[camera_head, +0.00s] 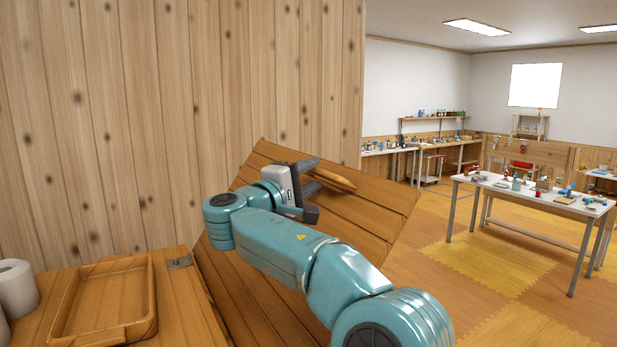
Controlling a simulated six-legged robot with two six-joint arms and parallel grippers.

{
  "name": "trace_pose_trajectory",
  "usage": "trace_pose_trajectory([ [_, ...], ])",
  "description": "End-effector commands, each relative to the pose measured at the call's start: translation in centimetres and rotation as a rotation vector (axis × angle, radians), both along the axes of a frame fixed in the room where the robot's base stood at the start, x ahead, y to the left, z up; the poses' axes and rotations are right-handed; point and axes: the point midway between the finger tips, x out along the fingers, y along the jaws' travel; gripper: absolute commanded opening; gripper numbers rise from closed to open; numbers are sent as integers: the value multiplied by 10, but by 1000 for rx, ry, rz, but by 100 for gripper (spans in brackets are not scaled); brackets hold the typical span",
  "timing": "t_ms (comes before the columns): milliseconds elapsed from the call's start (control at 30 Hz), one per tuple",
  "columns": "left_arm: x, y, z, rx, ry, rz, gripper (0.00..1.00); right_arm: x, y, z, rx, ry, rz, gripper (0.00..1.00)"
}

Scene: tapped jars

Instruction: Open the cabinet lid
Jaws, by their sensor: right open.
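The cabinet lid (375,208) is a brown plank panel that appears slanted in the middle of the head view. A light wooden handle (335,179) sticks out on its upper part. My right gripper (310,190) is open at the near end of the handle, with one dark finger above and one below it. I cannot tell whether the fingers touch the handle. My right arm covers much of the lid and of the planked cabinet part (225,285) below it. My left gripper is not in view.
A planked wooden wall (180,120) rises close behind the cabinet. A wooden tray (105,300) and a white roll (17,288) stand on the wooden top at left. A table with small items (530,192) stands at right, with open floor (470,270) before it.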

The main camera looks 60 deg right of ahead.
Motion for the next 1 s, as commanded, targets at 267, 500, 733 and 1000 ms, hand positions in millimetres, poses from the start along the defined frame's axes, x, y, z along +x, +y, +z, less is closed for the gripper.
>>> trace_pose_trajectory([
  [267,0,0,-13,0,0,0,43,5,23,-6,-1,-2,6,42],
  [500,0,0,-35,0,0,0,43,15,86,-15,0,-3,8,42],
  [733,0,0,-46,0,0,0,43,22,137,-19,-1,-1,4,42],
  [1000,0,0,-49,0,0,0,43,25,160,-20,0,0,0,42],
])
